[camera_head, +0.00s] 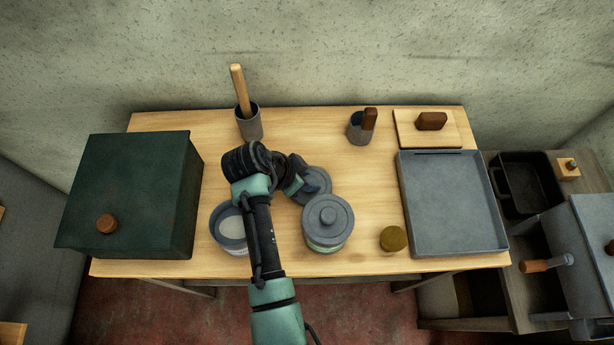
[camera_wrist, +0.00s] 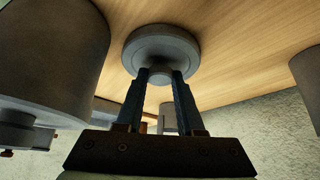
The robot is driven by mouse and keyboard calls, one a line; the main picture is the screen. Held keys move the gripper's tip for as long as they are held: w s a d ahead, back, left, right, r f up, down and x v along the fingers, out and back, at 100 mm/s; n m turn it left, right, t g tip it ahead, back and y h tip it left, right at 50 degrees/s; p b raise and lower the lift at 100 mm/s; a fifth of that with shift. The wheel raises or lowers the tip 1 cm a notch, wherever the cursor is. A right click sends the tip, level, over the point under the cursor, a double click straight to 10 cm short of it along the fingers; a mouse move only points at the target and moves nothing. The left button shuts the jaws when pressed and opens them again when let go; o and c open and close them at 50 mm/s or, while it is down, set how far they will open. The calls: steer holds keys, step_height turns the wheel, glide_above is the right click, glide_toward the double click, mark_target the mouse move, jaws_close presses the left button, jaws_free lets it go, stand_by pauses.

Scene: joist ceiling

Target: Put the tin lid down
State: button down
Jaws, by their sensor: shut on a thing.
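My gripper (camera_head: 304,186) is shut on the knob of a round grey tin lid (camera_head: 318,178). In the wrist view the two dark fingers (camera_wrist: 161,80) pinch the knob, and the lid's disc (camera_wrist: 160,42) lies flat against the view of the wooden tabletop. I cannot tell whether the lid touches the table or hangs just above it. An open grey tin with pale contents (camera_head: 231,227) stands to the left of my arm, partly hidden by it. A second grey tin with its lid on (camera_head: 327,222) stands just in front of the held lid.
On the table (camera_head: 372,192) are a dark green box (camera_head: 135,190), a cup with a wooden stick (camera_head: 249,124), a cup with a brown handle (camera_head: 358,131), a board (camera_head: 411,139), a grey tray (camera_head: 453,240) and an olive round piece (camera_head: 393,239). Bare wood lies right of the lid.

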steer(key=shift+f, duration=0.25)
steer(key=c, duration=0.5)
jaws_free()
steer(key=shift+r, duration=0.1)
